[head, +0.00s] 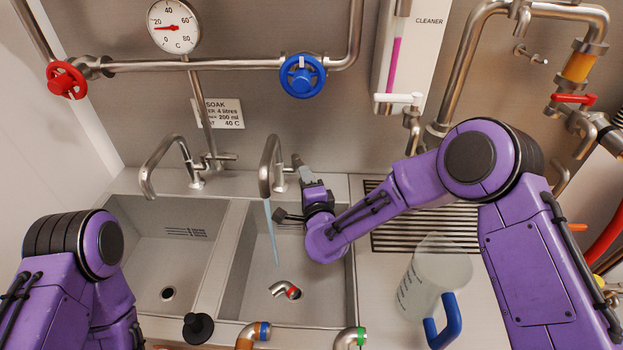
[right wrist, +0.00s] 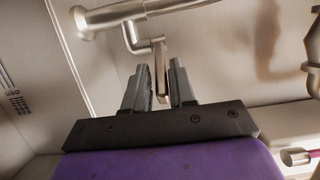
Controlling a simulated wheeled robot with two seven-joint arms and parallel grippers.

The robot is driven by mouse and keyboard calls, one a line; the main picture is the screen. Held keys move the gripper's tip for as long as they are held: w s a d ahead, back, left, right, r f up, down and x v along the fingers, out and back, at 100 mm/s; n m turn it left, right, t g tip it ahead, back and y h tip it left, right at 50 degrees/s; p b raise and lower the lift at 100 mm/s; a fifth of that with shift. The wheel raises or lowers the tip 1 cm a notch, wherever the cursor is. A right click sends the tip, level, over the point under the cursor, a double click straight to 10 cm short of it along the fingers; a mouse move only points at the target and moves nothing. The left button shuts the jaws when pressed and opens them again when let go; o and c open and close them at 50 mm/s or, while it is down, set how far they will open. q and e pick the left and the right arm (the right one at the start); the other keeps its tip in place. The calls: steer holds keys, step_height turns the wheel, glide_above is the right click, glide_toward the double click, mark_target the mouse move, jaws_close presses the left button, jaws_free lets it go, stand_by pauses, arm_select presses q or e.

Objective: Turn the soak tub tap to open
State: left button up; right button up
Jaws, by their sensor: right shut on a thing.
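The right basin (head: 250,290) has a steel tap (head: 268,165) with a curved spout. A thin blue stream of water (head: 272,235) falls from that spout into the basin. My right gripper (head: 300,165) is at this tap's handle, right of the spout. In the right wrist view, its two fingers (right wrist: 161,80) are closed around the tap's thin lever (right wrist: 163,72). The left basin (head: 150,270) has a similar tap (head: 165,155), with no water seen from it. A SOAK sign (head: 218,113) hangs behind, between the taps. My left gripper is out of view.
A pipe elbow with a red band (head: 286,289) lies in the right basin. A clear jug with a blue handle (head: 443,325) stands right of it, by a drain grille (head: 400,240). A black plug (head: 198,327) and pipe ends are at the front. Red (head: 67,80) and blue (head: 302,76) valve wheels are above.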

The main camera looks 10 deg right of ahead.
steer(key=shift+a, duration=0.25)
steer(key=shift+a+r, duration=0.1)
steer(key=shift+a, duration=0.9)
steer(key=shift+b, duration=0.35)
steer(key=shift+w+a, duration=0.25)
steer(key=shift+a, duration=0.8)
steer(key=o, duration=0.8)
steer(key=shift+d, duration=0.1)
steer(key=s, duration=0.3)
steer(key=s+a, duration=0.1)
steer(key=s, duration=0.5)
steer(key=shift+a, duration=0.4)
